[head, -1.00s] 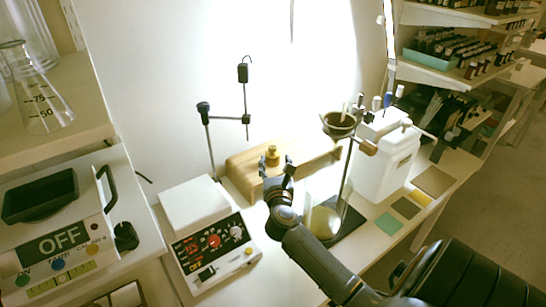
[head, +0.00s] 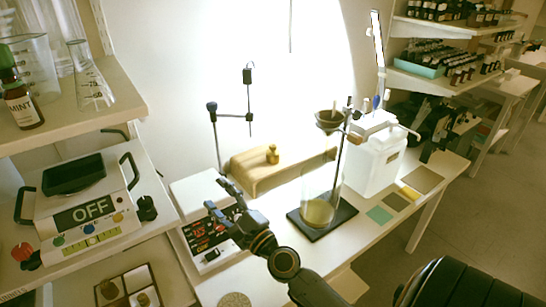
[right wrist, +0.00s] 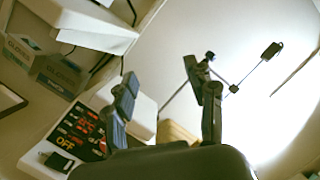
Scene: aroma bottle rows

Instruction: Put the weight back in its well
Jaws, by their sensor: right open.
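A brass weight (head: 272,154) with a knob on top stands upright on the pale wooden block (head: 290,170) at the back of the bench. I cannot see whether its base sits in a well. My right gripper (head: 218,195) is open and empty, left of and nearer than the weight, in front of the white hotplate-like device. Its two spread fingers also show in the right wrist view (right wrist: 160,85), with nothing between them. The weight cannot be made out in that view. My left gripper is not in view.
The white device (head: 200,195) with red-lit controls stands left of the block. A stand with a dark base (head: 340,217) and a glass vessel (head: 319,208) are to the right, before a white container (head: 375,160). A divided box (head: 150,268) is at lower left.

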